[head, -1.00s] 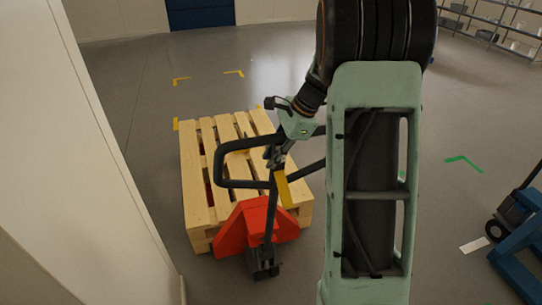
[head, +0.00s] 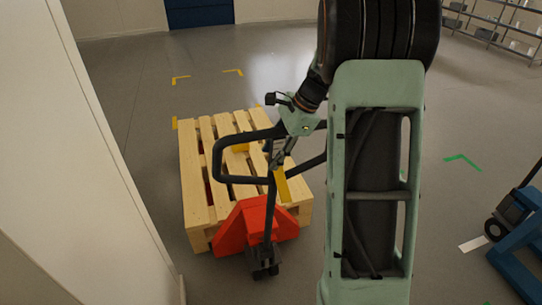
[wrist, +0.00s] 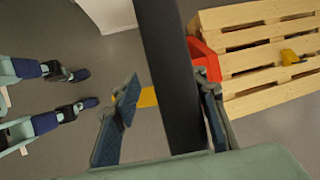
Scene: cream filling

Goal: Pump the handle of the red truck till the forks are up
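The red truck (head: 242,226) stands at the near end of a wooden pallet (head: 190,172); its red body also shows in the wrist view (wrist: 205,57). Its forks are hidden by the pallet, so I cannot see their height. Its black loop handle (head: 217,160) stands raised above the pallet. My gripper (head: 281,150) is at the right part of the loop. In the wrist view a dark handle bar (wrist: 168,70) runs between the fingers of my gripper (wrist: 168,108). The fingers are spread, with a gap at the left finger and the right one close beside the bar.
A pale wall or panel (head: 100,150) rises close on the left. A blue truck (head: 520,255) is at the right edge. Yellow (head: 181,79) and green (head: 463,160) marks lie on open floor. A yellow object (head: 241,143) lies on the pallet.

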